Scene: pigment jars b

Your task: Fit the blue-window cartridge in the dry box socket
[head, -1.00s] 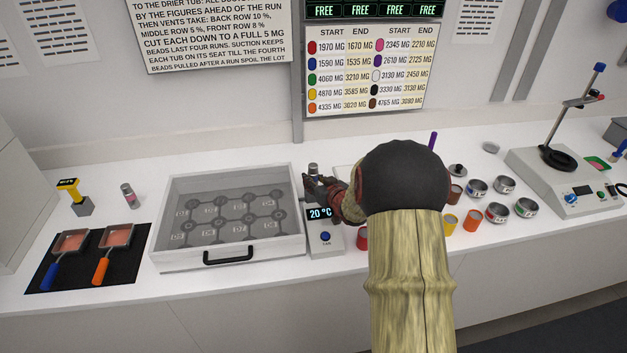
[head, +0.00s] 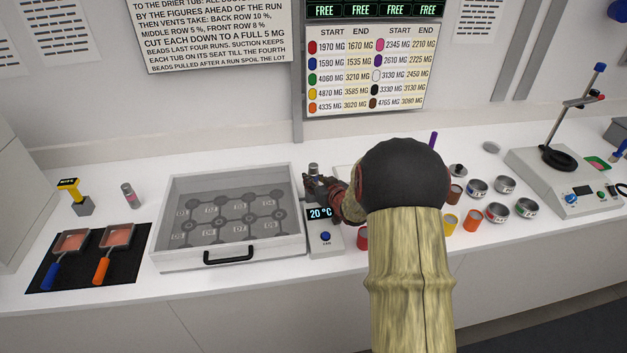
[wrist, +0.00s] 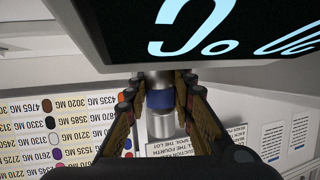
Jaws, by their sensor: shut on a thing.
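The blue-window cartridge is a small silver cylinder with a blue band, seen in the wrist view (wrist: 160,99). My gripper (wrist: 160,92) is shut on it around the band. In the head view the cartridge's silver top (head: 313,168) stands upright above my gripper (head: 319,184), at the back of the dry box's control unit (head: 326,239). The socket is hidden behind the display and my fingers. I cannot tell whether the cartridge's lower end is in it. The dry box (head: 165,262) has a clear lid and a black front handle.
A pink-banded cartridge (head: 130,195) stands left of the dry box, near a yellow-topped device (head: 70,190). Two trays with handles lie on a black mat (head: 128,270). Several jars and cups, including an orange cup (head: 473,221), stand right of my arm.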

